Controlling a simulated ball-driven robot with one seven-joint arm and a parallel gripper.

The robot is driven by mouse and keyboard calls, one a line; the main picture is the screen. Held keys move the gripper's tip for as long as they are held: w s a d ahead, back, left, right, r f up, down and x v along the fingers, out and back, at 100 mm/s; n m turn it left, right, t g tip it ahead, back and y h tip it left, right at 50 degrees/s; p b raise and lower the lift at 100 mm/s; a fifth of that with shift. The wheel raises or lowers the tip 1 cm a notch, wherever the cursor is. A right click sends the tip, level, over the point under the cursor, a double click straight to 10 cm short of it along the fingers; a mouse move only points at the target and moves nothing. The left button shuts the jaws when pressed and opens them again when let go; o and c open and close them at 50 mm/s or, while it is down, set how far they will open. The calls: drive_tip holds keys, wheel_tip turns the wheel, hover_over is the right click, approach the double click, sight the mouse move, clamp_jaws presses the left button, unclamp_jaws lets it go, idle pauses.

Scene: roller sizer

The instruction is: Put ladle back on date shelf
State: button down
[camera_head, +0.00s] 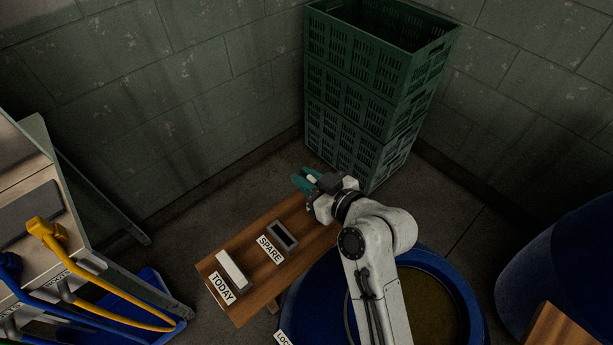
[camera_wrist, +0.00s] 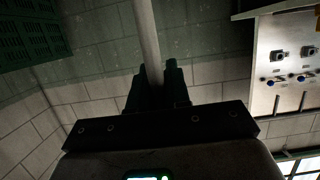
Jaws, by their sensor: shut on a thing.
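My gripper (camera_head: 307,181) has teal fingers and is above the far end of a wooden shelf (camera_head: 245,262). It is shut on a pale rod (camera_wrist: 148,42), which runs up out of the picture in the wrist view. The rod looks like the ladle's handle; the ladle's bowl is not visible. In the head view only a small pale bit shows between the fingers. The shelf carries the labels TODAY (camera_head: 223,288) and SPARE (camera_head: 270,248). A whitish block (camera_head: 233,271) lies beside TODAY, and a dark, framed rectangular piece (camera_head: 283,235) lies beside SPARE.
Green crates (camera_head: 365,100) are stacked in the corner behind my gripper. A blue drum (camera_head: 462,290) stands beneath my arm, and another blue rounded container (camera_head: 560,265) is at right. A machine with yellow (camera_head: 120,310) and blue pipes stands at left. Floor shows between machine and shelf.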

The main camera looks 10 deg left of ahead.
drive_tip(key=shift+f, duration=0.1)
drive_tip(key=c, duration=1.1)
unclamp_jaws()
drive_tip(key=b+v, duration=0.1)
drive_tip(key=v, duration=1.1)
drive_tip(key=shift+b, duration=0.35)
